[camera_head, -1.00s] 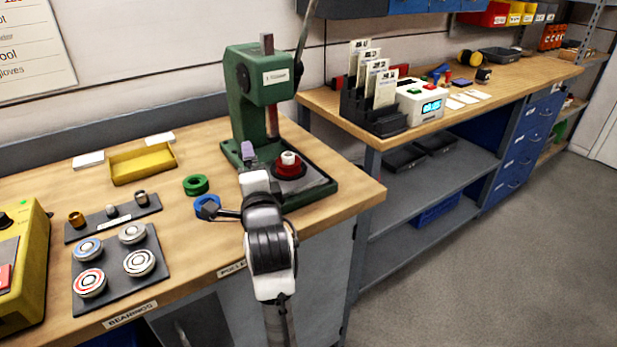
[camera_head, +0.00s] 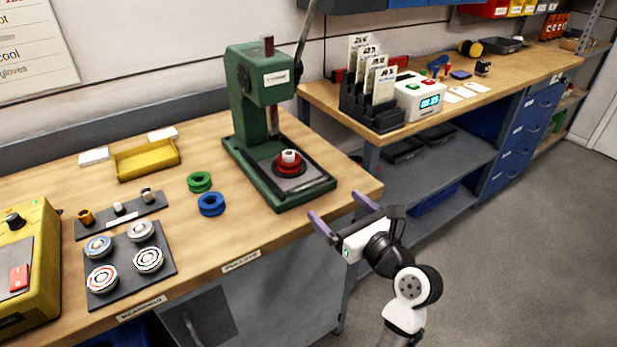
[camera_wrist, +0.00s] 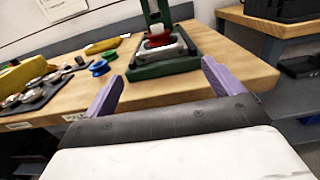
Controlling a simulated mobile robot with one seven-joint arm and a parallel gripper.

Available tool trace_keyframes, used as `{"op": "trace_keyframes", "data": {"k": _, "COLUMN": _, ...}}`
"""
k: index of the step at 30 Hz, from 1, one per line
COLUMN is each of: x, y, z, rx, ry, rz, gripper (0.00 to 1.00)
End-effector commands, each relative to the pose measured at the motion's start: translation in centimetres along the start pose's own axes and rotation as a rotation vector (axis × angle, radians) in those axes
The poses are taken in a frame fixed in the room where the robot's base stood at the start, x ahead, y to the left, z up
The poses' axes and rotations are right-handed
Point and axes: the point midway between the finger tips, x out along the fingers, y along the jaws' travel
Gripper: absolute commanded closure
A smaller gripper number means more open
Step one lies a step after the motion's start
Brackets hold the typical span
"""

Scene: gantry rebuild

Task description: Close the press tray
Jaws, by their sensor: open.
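The green press (camera_head: 258,90) stands on the wooden bench. Its tray (camera_head: 303,180) is a grey plate in the green base frame, and a red ring with a white piece (camera_head: 290,160) sits on it below the ram. I cannot tell how far the tray is slid out. My gripper (camera_head: 340,212) is open and empty, off the bench's front right corner, with its purple fingers toward the press. In the wrist view the press base (camera_wrist: 165,68) lies ahead, between and beyond the fingers (camera_wrist: 160,85).
Green (camera_head: 199,181) and blue (camera_head: 211,204) rings lie left of the press. A bearing mat (camera_head: 128,282), a yellow tray (camera_head: 147,172) and a yellow device (camera_head: 25,262) are farther left. A second bench (camera_head: 440,118) with a card rack stands right. Floor at right is clear.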

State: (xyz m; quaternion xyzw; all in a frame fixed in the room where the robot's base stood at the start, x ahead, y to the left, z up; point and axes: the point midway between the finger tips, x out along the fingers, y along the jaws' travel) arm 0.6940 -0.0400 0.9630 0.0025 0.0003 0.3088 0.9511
Motion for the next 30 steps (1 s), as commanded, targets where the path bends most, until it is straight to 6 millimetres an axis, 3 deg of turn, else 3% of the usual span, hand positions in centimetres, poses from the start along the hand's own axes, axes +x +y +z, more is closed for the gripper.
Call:
{"op": "trace_keyframes", "data": {"k": 9, "x": 7.0, "y": 0.1, "z": 0.2, "rx": -0.003, "ry": 0.001, "rz": 0.004, "gripper": 0.08}}
{"op": "trace_keyframes", "data": {"k": 15, "x": 10.2, "y": 0.1, "z": 0.2, "rx": -0.004, "ry": 0.002, "rz": 0.002, "gripper": 0.08}}
{"op": "trace_keyframes", "data": {"k": 21, "x": 11.6, "y": 0.1, "z": 0.1, "rx": -0.005, "ry": 0.001, "rz": 0.001, "gripper": 0.08}}
{"op": "trace_keyframes", "data": {"k": 30, "x": 11.7, "y": 0.1, "z": 0.0, "rx": -0.005, "ry": 0.001, "rz": 0.000, "gripper": 0.09}}
